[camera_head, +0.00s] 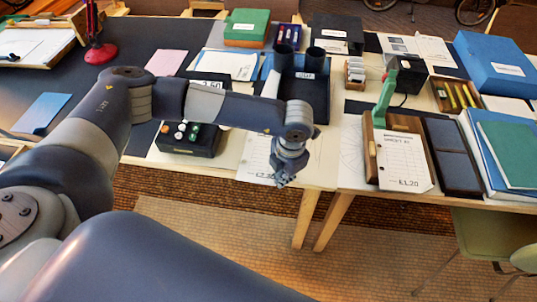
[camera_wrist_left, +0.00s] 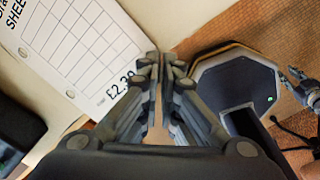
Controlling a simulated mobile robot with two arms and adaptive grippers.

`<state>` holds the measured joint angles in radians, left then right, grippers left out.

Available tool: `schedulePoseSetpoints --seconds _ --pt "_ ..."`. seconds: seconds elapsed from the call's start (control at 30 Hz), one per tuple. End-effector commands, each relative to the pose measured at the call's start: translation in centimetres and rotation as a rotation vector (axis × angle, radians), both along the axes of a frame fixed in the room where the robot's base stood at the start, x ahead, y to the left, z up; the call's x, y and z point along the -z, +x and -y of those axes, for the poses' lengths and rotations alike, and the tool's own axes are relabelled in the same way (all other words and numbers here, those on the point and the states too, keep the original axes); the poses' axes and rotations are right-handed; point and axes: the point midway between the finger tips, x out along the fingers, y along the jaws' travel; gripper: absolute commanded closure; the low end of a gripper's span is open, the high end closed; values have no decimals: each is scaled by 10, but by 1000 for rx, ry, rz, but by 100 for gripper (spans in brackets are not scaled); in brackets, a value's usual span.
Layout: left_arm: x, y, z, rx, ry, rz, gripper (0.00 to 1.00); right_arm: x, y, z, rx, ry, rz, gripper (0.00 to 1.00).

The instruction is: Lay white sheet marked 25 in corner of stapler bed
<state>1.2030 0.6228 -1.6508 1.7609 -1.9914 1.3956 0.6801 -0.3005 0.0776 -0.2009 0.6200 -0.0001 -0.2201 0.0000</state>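The stapler (camera_head: 370,150) has a wooden bed and a raised green arm. A white sheet (camera_head: 403,160) marked £1.20 lies over its bed. Another white gridded sheet (camera_head: 256,152) lies left of it at the table's front edge; its price appears to be £2.30 in the left wrist view (camera_wrist_left: 75,45). I cannot read a 25 on either. My left gripper (camera_head: 284,182) is at that gridded sheet's near right corner; its fingertips (camera_wrist_left: 162,62) are together, with no sheet visibly pinched. My right gripper (camera_wrist_left: 300,82) shows only small and blurred at the wrist view's right edge.
A black tray (camera_head: 184,146) of stamps stands left of the gridded sheet. A dark box with cups (camera_head: 300,90) stands behind it. A green chair (camera_head: 490,235) stands in front.

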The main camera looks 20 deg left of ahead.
Motion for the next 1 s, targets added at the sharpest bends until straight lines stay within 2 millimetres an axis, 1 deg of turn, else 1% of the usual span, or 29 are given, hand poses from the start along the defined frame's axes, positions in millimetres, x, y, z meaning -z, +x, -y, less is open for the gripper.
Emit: schedulePoseSetpoints --seconds 0.57,1.0 --pt "-1 0 0 0 -1 0 100 -1 0 3 -1 -4 1 72" --pt "-22 0 0 0 -1 0 100 -13 1 4 0 -4 1 72"
